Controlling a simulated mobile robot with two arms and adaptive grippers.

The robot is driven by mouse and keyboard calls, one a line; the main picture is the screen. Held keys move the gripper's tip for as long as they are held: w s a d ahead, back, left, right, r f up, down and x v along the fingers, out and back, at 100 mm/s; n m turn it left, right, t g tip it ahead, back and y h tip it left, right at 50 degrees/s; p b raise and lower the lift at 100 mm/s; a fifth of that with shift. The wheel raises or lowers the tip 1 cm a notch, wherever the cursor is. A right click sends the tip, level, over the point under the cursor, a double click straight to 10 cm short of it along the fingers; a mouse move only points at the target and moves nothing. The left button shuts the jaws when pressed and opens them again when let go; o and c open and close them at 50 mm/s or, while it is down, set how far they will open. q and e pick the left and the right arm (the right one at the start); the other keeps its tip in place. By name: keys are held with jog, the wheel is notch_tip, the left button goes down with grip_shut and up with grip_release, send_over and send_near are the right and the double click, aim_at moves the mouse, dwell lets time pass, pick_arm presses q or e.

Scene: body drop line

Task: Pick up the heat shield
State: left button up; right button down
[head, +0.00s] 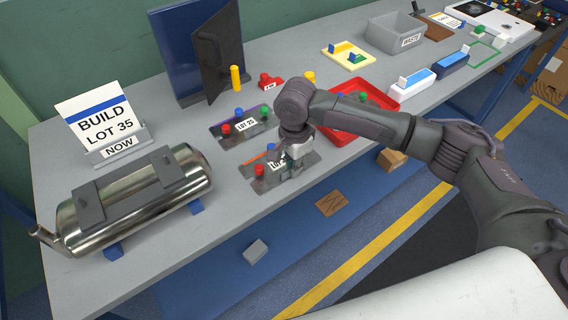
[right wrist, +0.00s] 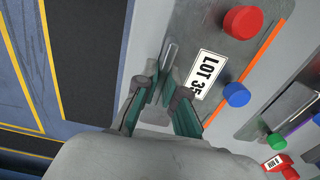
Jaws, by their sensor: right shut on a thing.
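The heat shield, a flat grey metal plate (head: 268,184) with a label that reads LOT 35 in the right wrist view (right wrist: 222,40), lies on the bench. It has a red knob, a blue knob and an orange strip along one edge. My right gripper (head: 297,152) is over its right part in the head view and hides some of it. In the right wrist view my right gripper (right wrist: 160,88) is shut on an upright tab at the plate's edge. I cannot tell any gap under the plate. My left gripper is not in view.
A red tray (head: 340,137) stands to the right. A steel muffler (head: 140,205) and a BUILD LOT 35 sign (head: 98,122) stand at left. The bench front edge is close.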

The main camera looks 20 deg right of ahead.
jog(key=shift+r, duration=0.15)
jog(key=shift+r, duration=0.25)
jog(key=r, duration=0.2)
jog(key=r+b, duration=0.1)
jog(key=shift+s+d+r, duration=0.1)
jog(key=shift+s+r, duration=0.15)
jog(key=shift+r, duration=0.05)
jog(key=s+d+r, duration=0.5)
jog(key=s+r, duration=0.1)
jog(key=s, duration=0.4)
jog(key=shift+r+b, duration=0.35)
jog(key=shift+a, duration=0.1)
